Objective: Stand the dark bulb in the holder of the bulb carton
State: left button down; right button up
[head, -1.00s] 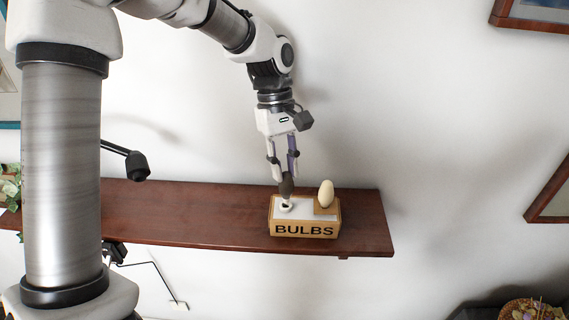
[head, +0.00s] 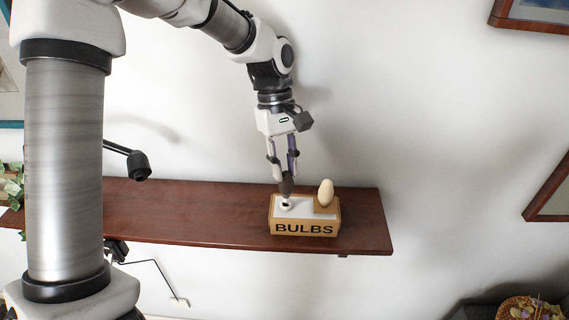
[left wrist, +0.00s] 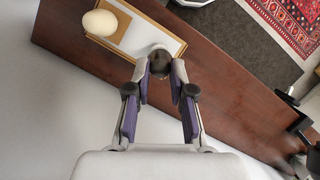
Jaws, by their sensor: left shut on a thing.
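The bulb carton (head: 305,229), a tan box marked BULBS, stands on the brown wall shelf. My left gripper (head: 286,180) points down over the carton's left part and is shut on the dark bulb (head: 287,187). In the head view the bulb's lower end is right at the ring; whether it is seated inside I cannot tell. My right gripper is not in view.
A cream bulb (head: 326,193) stands upright at the carton's right side, close to my left gripper. The shelf (head: 190,215) is bare to the left of the carton, with a leafy plant (head: 12,190) at its far left. The wall is behind.

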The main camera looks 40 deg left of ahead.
pick_arm(q)
jog(key=shift+f+b, duration=0.3)
jog(key=shift+f, duration=0.6)
jog(key=c, duration=0.9)
grip_release()
jog(key=shift+c, duration=0.2)
jog(key=v, duration=0.7)
jog(key=shift+r, duration=0.25)
jog(key=shift+w, duration=0.1)
jog(key=shift+a+f, duration=0.1)
